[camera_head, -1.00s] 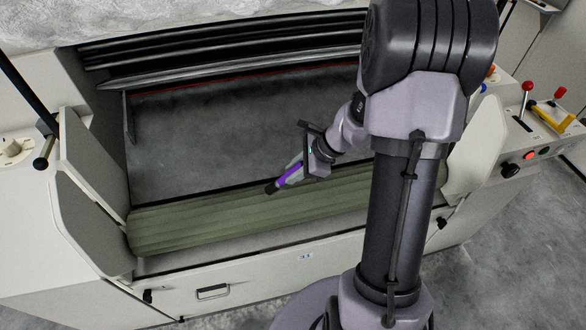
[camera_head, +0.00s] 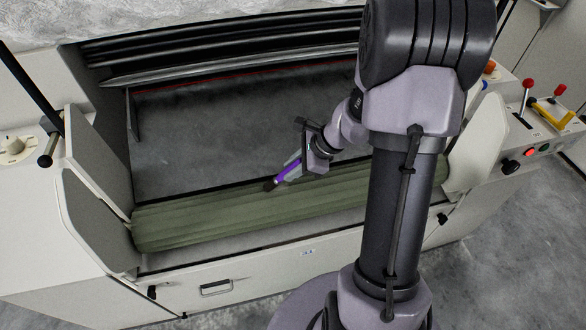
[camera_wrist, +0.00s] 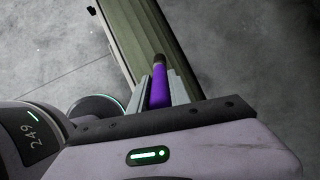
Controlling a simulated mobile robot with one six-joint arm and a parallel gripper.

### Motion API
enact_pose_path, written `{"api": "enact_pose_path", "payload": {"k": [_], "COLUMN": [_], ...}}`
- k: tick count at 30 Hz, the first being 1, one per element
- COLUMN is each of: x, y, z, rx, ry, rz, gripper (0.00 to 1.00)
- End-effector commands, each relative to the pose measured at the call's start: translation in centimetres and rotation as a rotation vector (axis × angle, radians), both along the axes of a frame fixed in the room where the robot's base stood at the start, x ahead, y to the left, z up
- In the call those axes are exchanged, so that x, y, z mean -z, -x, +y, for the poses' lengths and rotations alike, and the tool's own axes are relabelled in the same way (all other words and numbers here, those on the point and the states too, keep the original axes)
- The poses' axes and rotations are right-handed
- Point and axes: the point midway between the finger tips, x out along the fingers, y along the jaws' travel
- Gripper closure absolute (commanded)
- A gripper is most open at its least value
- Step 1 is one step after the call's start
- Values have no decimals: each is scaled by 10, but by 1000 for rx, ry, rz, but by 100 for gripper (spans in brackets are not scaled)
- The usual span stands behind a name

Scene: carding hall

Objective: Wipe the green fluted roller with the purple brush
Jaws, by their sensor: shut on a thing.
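The green fluted roller (camera_head: 200,223) lies across the front of the machine in the head view, its right part behind my arm. It also shows in the wrist view (camera_wrist: 125,30), running up from the gripper. My gripper (camera_head: 292,171) is shut on the purple brush (camera_head: 285,174), with a finger on each side of its handle. In the wrist view the purple brush (camera_wrist: 158,88) points away, its dark tip over the roller. The dark tip is at the roller's upper edge in the head view; I cannot tell whether it touches.
White side panels (camera_head: 88,215) stand at the roller's left end. A panel with buttons and a red-knobbed lever (camera_head: 527,84) is at the right. Dark bars (camera_head: 220,55) cross the back. A grey bed (camera_head: 220,140) lies behind the roller, clear of loose objects.

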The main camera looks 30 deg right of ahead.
Motion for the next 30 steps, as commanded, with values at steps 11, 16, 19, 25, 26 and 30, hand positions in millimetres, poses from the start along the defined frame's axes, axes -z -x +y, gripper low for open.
{"api": "enact_pose_path", "payload": {"k": [11,16,19,25,26,30], "x": [-47,-62,-70,-74,-74,-73], "y": [-4,-6,-7,-7,-7,-7], "z": [-2,-2,-2,-2,-2,-2], "rx": [-7,-10,-13,-14,-14,-14], "ry": [3,3,3,3,3,3], "rz": [-2,-3,-2,-2,-2,-2], "gripper": [100,100,100,100,100,100]}}
